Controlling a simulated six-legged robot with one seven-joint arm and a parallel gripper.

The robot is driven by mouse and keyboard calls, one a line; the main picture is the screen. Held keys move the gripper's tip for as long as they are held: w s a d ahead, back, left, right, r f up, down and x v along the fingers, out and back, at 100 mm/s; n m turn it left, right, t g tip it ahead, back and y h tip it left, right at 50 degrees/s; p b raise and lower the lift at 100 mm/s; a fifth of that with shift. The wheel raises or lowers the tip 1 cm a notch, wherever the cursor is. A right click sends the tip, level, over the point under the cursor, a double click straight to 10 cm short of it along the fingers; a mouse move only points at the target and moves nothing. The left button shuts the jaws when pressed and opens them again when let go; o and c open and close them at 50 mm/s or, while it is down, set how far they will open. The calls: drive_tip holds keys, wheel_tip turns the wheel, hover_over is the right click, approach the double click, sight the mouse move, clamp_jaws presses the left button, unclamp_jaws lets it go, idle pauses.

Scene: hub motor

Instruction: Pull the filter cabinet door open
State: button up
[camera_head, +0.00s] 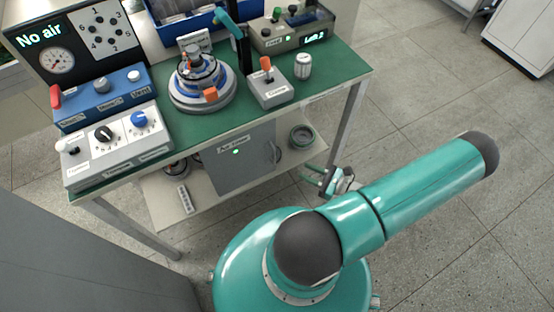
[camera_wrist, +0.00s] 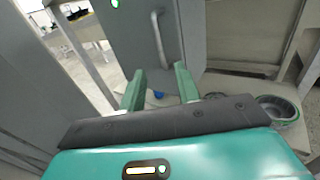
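The filter cabinet (camera_head: 240,170) is a grey box on the lower shelf under the bench, with a small label and a green light on its front. Its door (camera_wrist: 135,35) looks shut. A vertical bar handle (camera_head: 275,153) is on the door's right side; it shows upright ahead of the fingers in the wrist view (camera_wrist: 161,40). My gripper (camera_head: 310,178) is in front of the shelf, to the right of and below the handle in the head view. Its two green fingers (camera_wrist: 158,75) are apart with nothing held between them, and do not appear to touch the handle.
A round bowl-like part (camera_head: 302,136) sits on the lower shelf (camera_head: 210,208), right of the cabinet. A white power strip (camera_head: 186,199) lies left. The green-topped bench (camera_head: 235,125) overhangs, with a right leg (camera_head: 347,124) near my gripper.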

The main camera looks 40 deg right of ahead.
drive_tip(key=x, duration=1.2)
clamp_jaws()
